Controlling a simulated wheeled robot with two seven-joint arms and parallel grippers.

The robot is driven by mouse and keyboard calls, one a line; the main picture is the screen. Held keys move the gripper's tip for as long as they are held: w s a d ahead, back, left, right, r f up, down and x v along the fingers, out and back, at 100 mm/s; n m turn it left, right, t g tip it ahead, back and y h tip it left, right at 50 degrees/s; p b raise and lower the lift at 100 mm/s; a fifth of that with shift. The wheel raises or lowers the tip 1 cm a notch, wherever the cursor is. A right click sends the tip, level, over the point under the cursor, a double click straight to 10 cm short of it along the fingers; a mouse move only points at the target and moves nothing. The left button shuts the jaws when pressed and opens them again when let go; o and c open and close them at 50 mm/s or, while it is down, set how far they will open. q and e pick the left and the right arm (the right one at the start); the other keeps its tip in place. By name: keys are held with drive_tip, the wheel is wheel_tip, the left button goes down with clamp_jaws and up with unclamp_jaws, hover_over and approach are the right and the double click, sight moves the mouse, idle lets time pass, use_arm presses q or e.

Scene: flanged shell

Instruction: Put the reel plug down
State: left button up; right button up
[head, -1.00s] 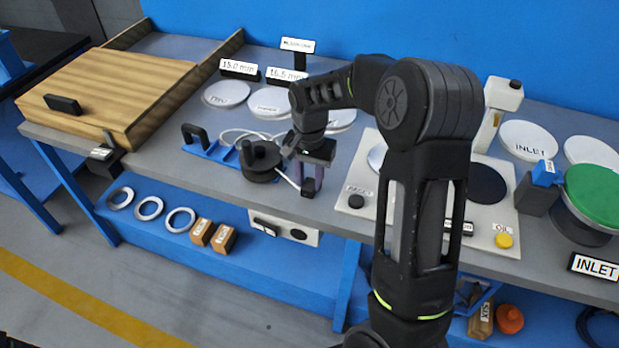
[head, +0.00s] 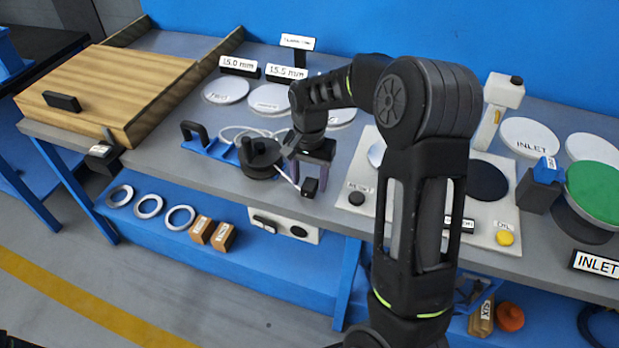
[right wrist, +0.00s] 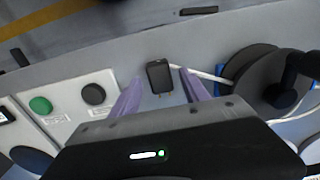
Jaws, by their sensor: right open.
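The reel plug (head: 310,187) is a small black block with a pale cable running to the black cable reel (head: 262,158). It sits near the bench's front edge. In the right wrist view the plug (right wrist: 158,75) lies over the grey bench top between the spread purple fingers, its small metal pins toward my gripper. My right gripper (head: 307,171) is open around the plug, with a gap visible on both sides; it also shows in the right wrist view (right wrist: 159,84). My left gripper is not in view.
The reel's blue base (head: 208,147) is left of the gripper. A white panel with buttons (head: 350,207) is close on the right. White discs (head: 270,98) lie behind. A wooden board (head: 110,90) fills the left end. The bench's front edge is close to the plug.

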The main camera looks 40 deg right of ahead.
sight(309, 184)
wheel_tip(309, 184, up, 13)
idle(0.5)
idle(0.8)
